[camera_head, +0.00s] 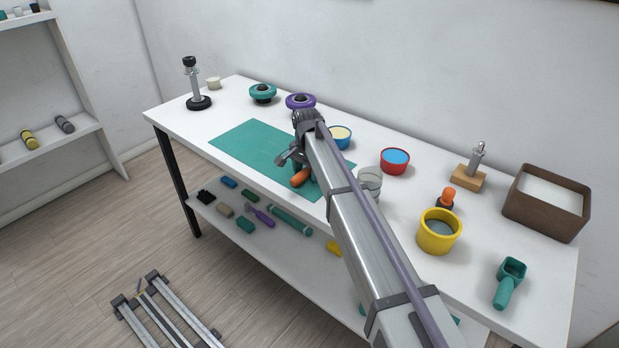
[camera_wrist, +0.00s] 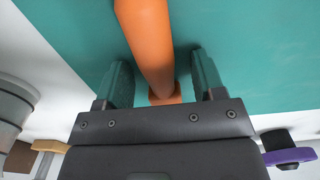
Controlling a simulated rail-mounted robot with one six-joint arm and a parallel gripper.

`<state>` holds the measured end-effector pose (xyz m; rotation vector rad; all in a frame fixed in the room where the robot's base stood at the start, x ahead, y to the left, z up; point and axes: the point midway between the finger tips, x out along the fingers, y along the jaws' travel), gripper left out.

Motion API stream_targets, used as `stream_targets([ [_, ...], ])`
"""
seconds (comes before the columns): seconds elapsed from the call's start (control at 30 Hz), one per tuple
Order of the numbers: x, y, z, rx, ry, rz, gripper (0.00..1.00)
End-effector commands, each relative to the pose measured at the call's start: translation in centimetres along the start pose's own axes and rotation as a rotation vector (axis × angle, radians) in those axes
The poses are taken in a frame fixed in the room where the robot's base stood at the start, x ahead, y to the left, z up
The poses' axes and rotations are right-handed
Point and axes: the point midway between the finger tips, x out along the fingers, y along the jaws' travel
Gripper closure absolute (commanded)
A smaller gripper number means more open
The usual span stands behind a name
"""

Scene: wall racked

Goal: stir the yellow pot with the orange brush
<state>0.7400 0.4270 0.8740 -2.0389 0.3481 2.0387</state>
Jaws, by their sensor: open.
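The orange brush (camera_head: 300,178) lies on the green mat (camera_head: 247,143), partly hidden by my arm in the head view. In the wrist view its orange handle (camera_wrist: 150,40) runs between the two green fingers of my gripper (camera_wrist: 163,82), with a gap on each side. My gripper (camera_head: 299,166) is open and low over the mat. The yellow pot (camera_head: 439,238) stands upright on the table to the right, with grey-blue contents inside.
A clear glass (camera_head: 370,181), a red bowl (camera_head: 395,166) and a blue bowl (camera_head: 343,143) stand between mat and pot. An orange-topped piece (camera_head: 448,195) sits just behind the pot. A teal scoop (camera_head: 507,285) and brown box (camera_head: 545,226) are further right. The mat's left half is clear.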

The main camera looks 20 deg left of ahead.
Motion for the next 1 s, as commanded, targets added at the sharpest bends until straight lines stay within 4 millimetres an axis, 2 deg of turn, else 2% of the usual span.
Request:
stream_targets([
  [0.1, -0.2, 0.0, 0.0, 0.000, 0.000, 0.000, 0.39],
  [0.63, -0.2, 0.0, 0.0, 0.000, 0.000, 0.000, 0.90],
  [0.87, -0.3, 0.0, 0.0, 0.000, 0.000, 0.000, 0.92],
  [1.0, -1.9, 0.0, 0.0, 0.000, 0.000, 0.000, 0.92],
])
